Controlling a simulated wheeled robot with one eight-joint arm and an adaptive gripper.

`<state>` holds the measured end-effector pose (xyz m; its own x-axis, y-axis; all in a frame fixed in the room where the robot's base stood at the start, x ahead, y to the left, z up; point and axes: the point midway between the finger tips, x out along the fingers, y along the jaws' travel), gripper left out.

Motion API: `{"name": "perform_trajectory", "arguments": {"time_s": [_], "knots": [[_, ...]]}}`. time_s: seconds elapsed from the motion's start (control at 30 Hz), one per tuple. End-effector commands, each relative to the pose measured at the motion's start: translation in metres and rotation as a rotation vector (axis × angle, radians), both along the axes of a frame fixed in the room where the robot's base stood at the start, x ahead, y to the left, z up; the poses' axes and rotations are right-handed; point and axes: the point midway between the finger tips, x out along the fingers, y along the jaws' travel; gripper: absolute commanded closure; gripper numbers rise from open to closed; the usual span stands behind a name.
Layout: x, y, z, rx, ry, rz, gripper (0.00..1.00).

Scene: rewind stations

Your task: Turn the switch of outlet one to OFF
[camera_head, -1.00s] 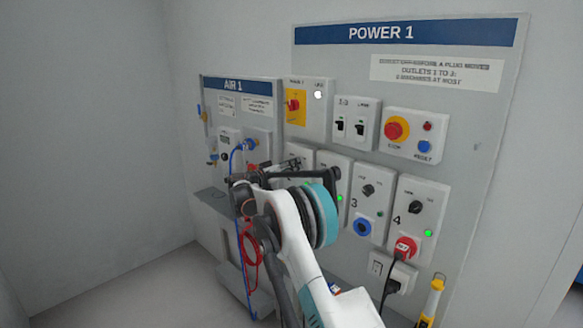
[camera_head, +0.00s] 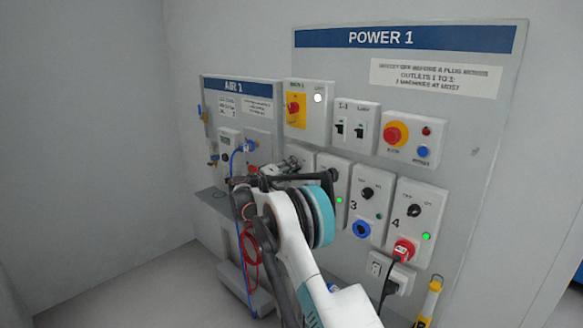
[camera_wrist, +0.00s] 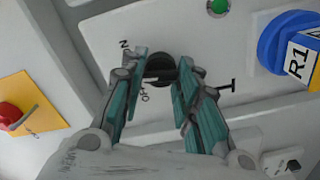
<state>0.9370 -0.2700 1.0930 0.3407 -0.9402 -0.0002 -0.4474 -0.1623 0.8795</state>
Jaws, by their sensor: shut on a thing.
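The black knob of the switch of outlet one (camera_wrist: 160,66) sits on a pale plate marked 1 in the wrist view. My gripper (camera_wrist: 163,73) is shut on this knob, one finger on each side. The letters N and OF show by the left finger; the rest of the labels is covered. I cannot tell which way the knob points. A green lamp (camera_wrist: 218,7) shows at the top of the plate. In the head view my gripper (camera_head: 290,165) is at outlet one, which my arm mostly hides.
A blue plug (camera_wrist: 285,45) tagged R1 sits right of the knob in the wrist view. A red knob on a yellow plate (camera_wrist: 20,115) is at the left. In the head view, outlets 3 (camera_head: 355,205) and 4 (camera_head: 408,225) are right of my arm, and the air panel (camera_head: 255,108) left.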

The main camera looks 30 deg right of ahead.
Motion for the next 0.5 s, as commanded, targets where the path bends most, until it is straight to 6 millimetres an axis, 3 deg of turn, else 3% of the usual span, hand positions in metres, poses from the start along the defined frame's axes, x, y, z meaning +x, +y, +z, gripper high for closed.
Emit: {"name": "perform_trajectory", "arguments": {"time_s": [0.5], "knots": [[0.0013,0.0009,-0.0002,-0.169,0.461,0.003,0.95]]}}
